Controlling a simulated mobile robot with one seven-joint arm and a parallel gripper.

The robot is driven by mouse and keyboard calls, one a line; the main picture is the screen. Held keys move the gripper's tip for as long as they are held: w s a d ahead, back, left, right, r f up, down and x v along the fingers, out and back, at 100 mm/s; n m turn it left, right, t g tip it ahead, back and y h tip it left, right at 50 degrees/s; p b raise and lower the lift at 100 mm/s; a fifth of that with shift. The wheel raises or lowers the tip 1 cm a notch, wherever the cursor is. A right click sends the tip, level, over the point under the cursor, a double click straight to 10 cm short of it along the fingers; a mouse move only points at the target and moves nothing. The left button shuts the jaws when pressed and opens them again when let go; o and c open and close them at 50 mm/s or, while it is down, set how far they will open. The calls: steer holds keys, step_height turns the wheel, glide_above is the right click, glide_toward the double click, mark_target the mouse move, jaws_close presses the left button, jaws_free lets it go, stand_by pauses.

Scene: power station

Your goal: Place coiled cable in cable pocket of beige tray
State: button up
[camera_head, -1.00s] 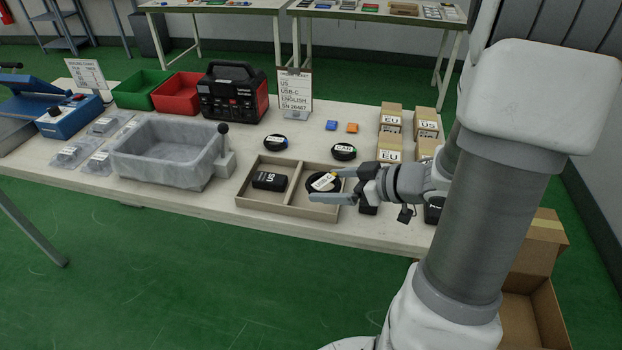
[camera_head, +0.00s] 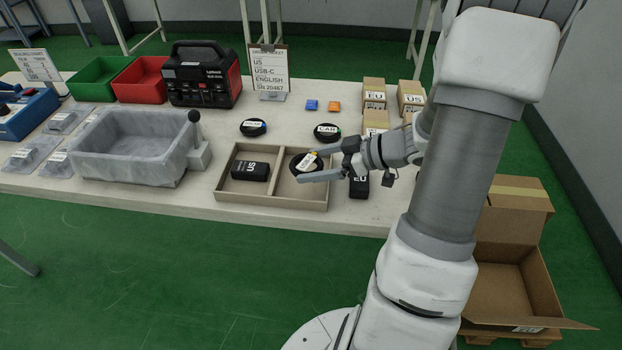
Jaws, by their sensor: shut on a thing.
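The beige tray (camera_head: 272,203) lies near the front edge of the table, split by a divider into two pockets. Its left pocket holds a black block labelled US (camera_head: 250,171). The black coiled cable (camera_head: 297,165), with a white and yellow label, is at the right pocket. My gripper (camera_head: 311,167) reaches in from the right and is shut on the coiled cable, one finger on its far side and one on its near side. I cannot tell whether the cable touches the pocket floor.
Two other coiled cables (camera_head: 253,127) (camera_head: 326,132) lie behind the tray. A grey stone-like basin (camera_head: 130,165) stands to the left. A black EU block (camera_head: 359,187) lies to the right, near small cardboard boxes (camera_head: 374,96). An open carton (camera_head: 505,290) is at the lower right.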

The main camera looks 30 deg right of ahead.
mark_target(311, 161)
steer(key=w+f, duration=0.1)
steer(key=w, duration=0.1)
steer(key=shift+w+d+f+b, duration=0.2)
steer(key=shift+w+f+b, duration=0.1)
steer(key=shift+w+f, duration=0.05)
steer(key=shift+f+b, duration=0.95)
steer(key=shift+f, duration=0.95)
steer(key=shift+f, duration=0.1)
steer(key=o, duration=1.1)
steer(key=shift+c, duration=0.2)
steer(key=shift+s+d+r, duration=0.15)
steer(key=shift+d+r, duration=0.05)
steer(key=shift+r, duration=0.1)
steer(key=p+v, duration=0.3)
steer(key=v, duration=0.8)
steer(key=shift+s+d+p, duration=0.15)
steer(key=shift+s+p, duration=0.1)
steer(key=shift+p, duration=0.15)
